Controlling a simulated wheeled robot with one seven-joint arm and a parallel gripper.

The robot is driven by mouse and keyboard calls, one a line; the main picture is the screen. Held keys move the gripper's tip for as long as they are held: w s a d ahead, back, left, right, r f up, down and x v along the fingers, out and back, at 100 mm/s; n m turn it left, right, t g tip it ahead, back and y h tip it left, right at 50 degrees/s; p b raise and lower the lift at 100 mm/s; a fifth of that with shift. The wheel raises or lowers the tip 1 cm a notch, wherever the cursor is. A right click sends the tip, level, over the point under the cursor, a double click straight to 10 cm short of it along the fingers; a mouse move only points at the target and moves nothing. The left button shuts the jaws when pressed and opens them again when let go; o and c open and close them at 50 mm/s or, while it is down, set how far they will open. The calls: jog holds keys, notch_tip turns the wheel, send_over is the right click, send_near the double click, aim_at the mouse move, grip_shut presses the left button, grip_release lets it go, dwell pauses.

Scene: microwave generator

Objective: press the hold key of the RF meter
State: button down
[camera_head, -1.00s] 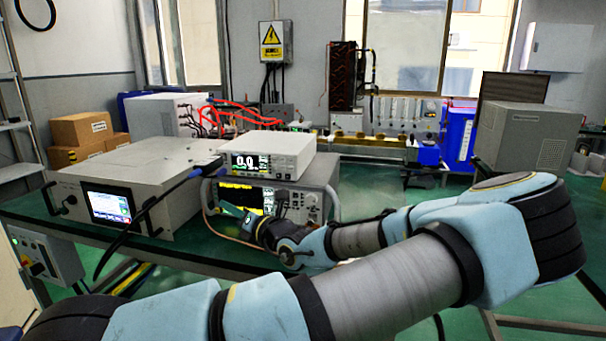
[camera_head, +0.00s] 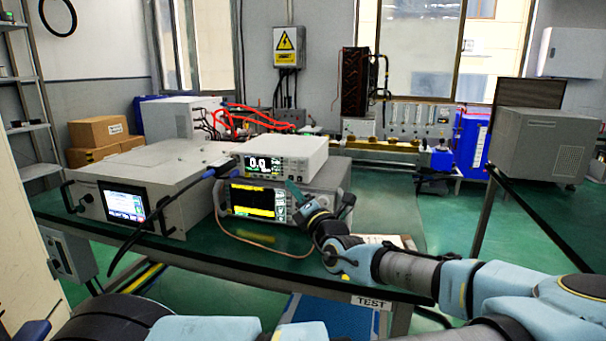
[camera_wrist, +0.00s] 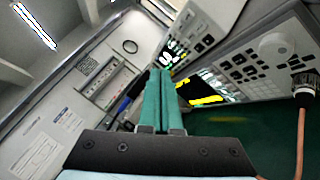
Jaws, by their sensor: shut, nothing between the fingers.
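The RF meter (camera_head: 305,148) is a white box with a small dark display reading 0.0, sitting on top of a larger grey instrument. My gripper (camera_head: 291,184) is shut and empty, its teal fingers pointing up and left just below the right part of the meter's front. In the wrist view the closed fingertips (camera_wrist: 160,72) lie over the lower edge of the RF meter (camera_wrist: 215,18) near its display. Small keys show beside that display, but their labels are too small to read. I cannot tell whether the tips touch the front.
The lower instrument (camera_head: 335,178) has a yellow-lit screen and a cable plugged into its front. A large grey generator (camera_head: 165,170) with a blue-plugged black cable stands left.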

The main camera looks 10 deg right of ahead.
aim_at(303, 171)
jog(key=w+d+b, duration=0.3)
jog(key=w+d, duration=0.1)
jog(key=w, duration=0.3)
jog(key=shift+w, duration=0.1)
dwell(2.0)
jog(key=shift+w+d+p, duration=0.15)
jog(key=shift+w+p, duration=0.2)
jog(key=shift+p, duration=0.2)
